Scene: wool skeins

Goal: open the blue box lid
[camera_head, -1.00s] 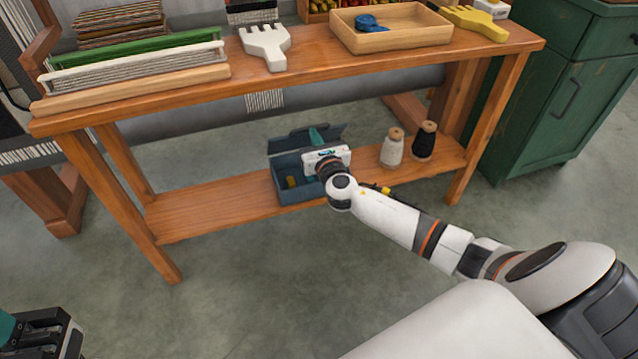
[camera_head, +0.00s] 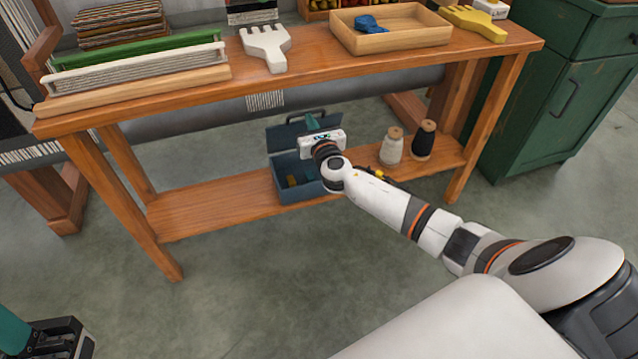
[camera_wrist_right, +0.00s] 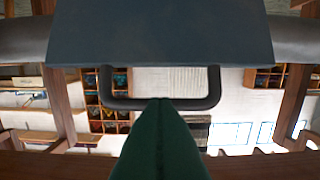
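The blue box (camera_head: 292,189) stands on the lower shelf of the wooden bench, with small items inside. Its dark blue lid (camera_head: 280,138) is raised and stands up from the back of the box. My right gripper (camera_head: 313,122) has its green fingers at the lid. In the right wrist view the lid (camera_wrist_right: 160,35) fills the top, and the green fingertip overlaps the middle of its black U-shaped handle (camera_wrist_right: 118,103); the gripper looks shut on the bar, whose middle is hidden. My left gripper (camera_head: 55,338) is partly cut off at the bottom left, far from the box.
A white spool (camera_head: 392,148) and a black spool (camera_head: 424,141) stand right of the box, close to my right arm. The bench top (camera_head: 310,72) is above, holding a wooden tray (camera_head: 395,38). The lower shelf (camera_head: 210,208) is clear on the left.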

